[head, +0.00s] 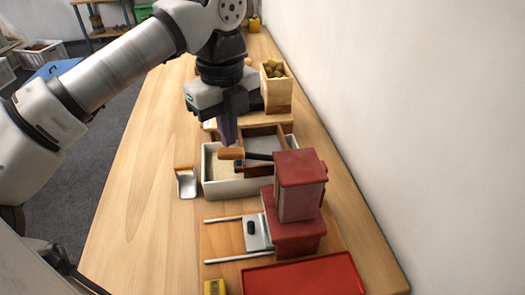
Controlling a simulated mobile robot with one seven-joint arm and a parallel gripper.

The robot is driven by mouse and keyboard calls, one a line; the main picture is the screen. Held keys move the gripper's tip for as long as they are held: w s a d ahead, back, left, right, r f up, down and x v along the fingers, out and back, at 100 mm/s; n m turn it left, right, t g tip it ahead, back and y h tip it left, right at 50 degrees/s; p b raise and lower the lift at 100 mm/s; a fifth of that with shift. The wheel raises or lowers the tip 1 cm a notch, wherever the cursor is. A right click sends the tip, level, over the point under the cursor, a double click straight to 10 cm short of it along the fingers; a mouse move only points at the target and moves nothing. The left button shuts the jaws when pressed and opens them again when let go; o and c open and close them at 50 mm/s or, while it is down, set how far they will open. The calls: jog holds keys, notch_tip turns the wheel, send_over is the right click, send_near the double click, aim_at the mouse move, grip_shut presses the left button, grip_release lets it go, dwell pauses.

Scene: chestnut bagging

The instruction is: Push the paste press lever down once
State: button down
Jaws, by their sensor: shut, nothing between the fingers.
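The paste press (300,184) is a red block-shaped machine on a wooden base, right of centre in the head view. Its lever (259,156) is a dark bar with an orange-brown wooden handle (231,153), and it sticks out to the left from the press's upper part, roughly level. My gripper (228,137) points down with its fingers shut and nothing between them. In the picture its fingertips are just above the lever handle. I cannot tell whether they touch it or are behind it.
A white tray (208,180) with a wooden frame stands behind the lever. A metal scoop (187,184) lies left of it. A wooden box of chestnuts (277,102) is farther back. A red tray (305,275) is in front. The wall bounds the right; the table's left side is clear.

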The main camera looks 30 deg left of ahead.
jog(key=shift+r+p, duration=1.6)
jog(key=shift+r, duration=1)
jog(key=shift+f, duration=0.1)
